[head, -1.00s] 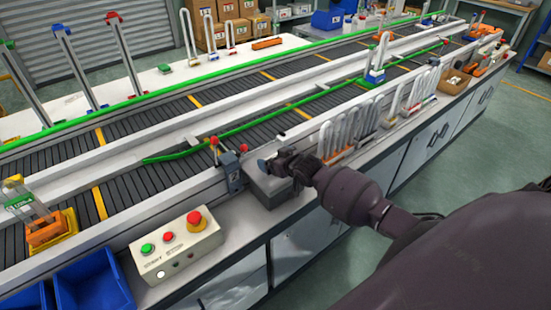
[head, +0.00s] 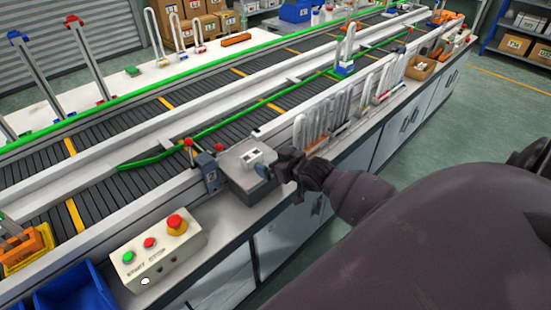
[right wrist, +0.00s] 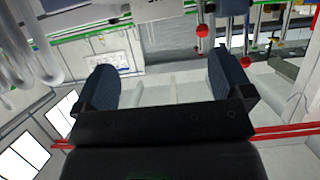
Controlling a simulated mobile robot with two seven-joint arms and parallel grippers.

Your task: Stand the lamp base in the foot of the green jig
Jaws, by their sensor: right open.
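A small white block (head: 252,157) with two dark openings, which looks like the lamp base, sits on top of a grey box (head: 243,180) at the bench edge. My right gripper (head: 281,166) is just right of it, by the box's right side, open and apparently empty. In the right wrist view my right gripper (right wrist: 165,82) shows its two dark fingers spread, with only pale surfaces between them. I cannot pick out the green jig for certain in either current view. My left gripper is out of view.
A post with red knobs (head: 208,165) stands left of the grey box. A button panel (head: 158,252) and blue bin (head: 75,290) are nearer left. Glass U-tubes (head: 325,118) stand in a row to the right. The conveyor (head: 150,170) runs behind. Tall posts (head: 92,60) stand far left.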

